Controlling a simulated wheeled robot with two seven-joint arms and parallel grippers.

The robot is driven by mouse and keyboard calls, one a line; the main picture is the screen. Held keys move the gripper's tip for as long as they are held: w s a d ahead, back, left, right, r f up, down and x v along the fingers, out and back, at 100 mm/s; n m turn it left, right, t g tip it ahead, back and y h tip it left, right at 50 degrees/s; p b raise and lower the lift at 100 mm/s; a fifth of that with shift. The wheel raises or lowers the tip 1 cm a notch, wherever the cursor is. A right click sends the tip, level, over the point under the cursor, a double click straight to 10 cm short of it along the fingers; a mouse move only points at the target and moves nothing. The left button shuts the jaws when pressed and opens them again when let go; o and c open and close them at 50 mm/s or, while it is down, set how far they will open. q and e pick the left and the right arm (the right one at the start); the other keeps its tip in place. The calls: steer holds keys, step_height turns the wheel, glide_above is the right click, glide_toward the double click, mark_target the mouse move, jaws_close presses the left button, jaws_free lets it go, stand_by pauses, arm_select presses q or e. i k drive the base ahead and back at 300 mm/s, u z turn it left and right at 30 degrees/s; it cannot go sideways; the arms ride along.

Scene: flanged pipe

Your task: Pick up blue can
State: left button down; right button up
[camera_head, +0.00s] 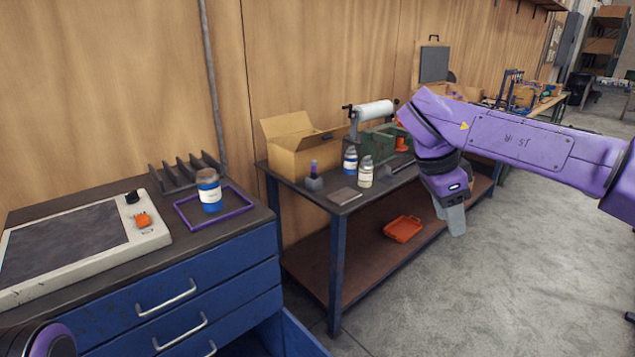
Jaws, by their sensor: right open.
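A blue can (209,192) with a pale label and a greyish top stands upright inside a thin purple frame (243,212) on the dark top of a blue drawer cabinet. A similar blue and white container (350,160) stands on the workbench behind, next to a pale bottle (365,173). My right gripper (456,228) points down in front of the workbench, well to the right of the can. It is open and holds nothing that I can see. A dark and purple part of mine shows at the lower left corner; my left gripper is out of view.
A flat device with a grey panel (65,240) and an orange knob fills the cabinet's left side. A slotted dark rack (185,172) stands behind the can. The workbench holds an open cardboard box (300,150); an orange tray (403,229) lies on its lower shelf. Open floor lies right.

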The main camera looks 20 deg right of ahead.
mark_target(208, 180)
steer(key=z, duration=1.95)
steer(key=i, duration=2.25)
steer(key=u, duration=2)
steer(key=i, duration=0.75)
steer(key=u, duration=1.1)
steer(key=i, duration=0.55)
steer(key=u, duration=2.05)
